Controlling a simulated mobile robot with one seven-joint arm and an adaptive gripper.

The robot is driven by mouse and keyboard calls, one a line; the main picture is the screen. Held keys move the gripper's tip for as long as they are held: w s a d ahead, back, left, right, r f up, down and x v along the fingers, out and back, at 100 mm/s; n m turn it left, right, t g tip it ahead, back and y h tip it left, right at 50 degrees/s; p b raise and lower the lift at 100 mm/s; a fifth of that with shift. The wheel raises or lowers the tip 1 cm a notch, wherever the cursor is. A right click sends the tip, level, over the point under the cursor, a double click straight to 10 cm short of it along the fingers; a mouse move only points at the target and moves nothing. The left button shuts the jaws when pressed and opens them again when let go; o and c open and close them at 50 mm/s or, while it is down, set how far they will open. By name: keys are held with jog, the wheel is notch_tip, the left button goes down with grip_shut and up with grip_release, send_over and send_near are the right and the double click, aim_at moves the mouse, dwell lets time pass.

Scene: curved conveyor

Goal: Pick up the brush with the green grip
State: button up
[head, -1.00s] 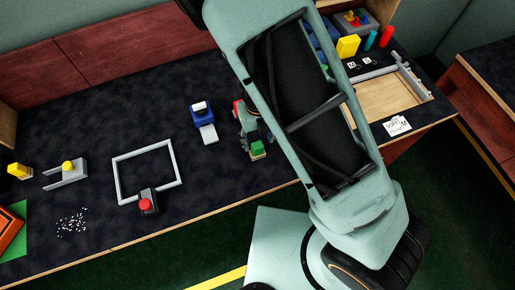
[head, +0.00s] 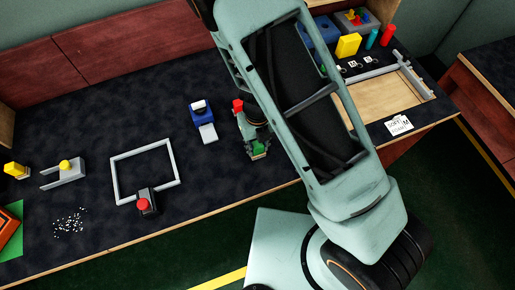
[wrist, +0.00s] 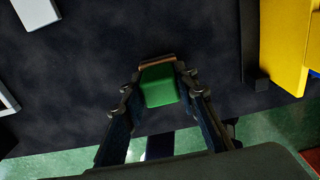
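The brush with the green grip (head: 259,147) stands on the dark worktop near its front edge, left of my arm. In the wrist view its green grip (wrist: 158,88) is a block in the middle, with a tan strip at its far end. My gripper (head: 254,137) is at the brush; in the wrist view its fingers (wrist: 160,82) lie on both sides of the green grip, very close to it. I cannot tell whether they press on it. No clear gap shows between the brush and the worktop.
A blue device (head: 203,113) stands left of my gripper. A grey frame (head: 116,177) with a red-topped block (head: 145,203) lies farther left. A yellow block (head: 348,45) and a wooden tray (head: 428,97) are to the right. Worktop between the blue device and brush is clear.

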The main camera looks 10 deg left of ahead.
aim_at(257, 144)
jog(key=c, duration=0.5)
jog(key=shift+o, duration=0.2)
jog(key=shift+r, duration=0.1)
jog(key=shift+r, duration=0.5)
notch_tip(257, 144, up, 3)
jog(key=shift+a+f+p, duration=0.1)
jog(key=shift+f+p, duration=0.1)
jog(key=shift+p, duration=0.5)
jog(key=s+a+r+p, duration=0.4)
jog(key=s+r, duration=0.5)
jog(key=s, duration=0.4)
jog(key=shift+a+r, duration=0.15)
jog(key=shift+a, duration=0.15)
jog(key=shift+s, duration=0.1)
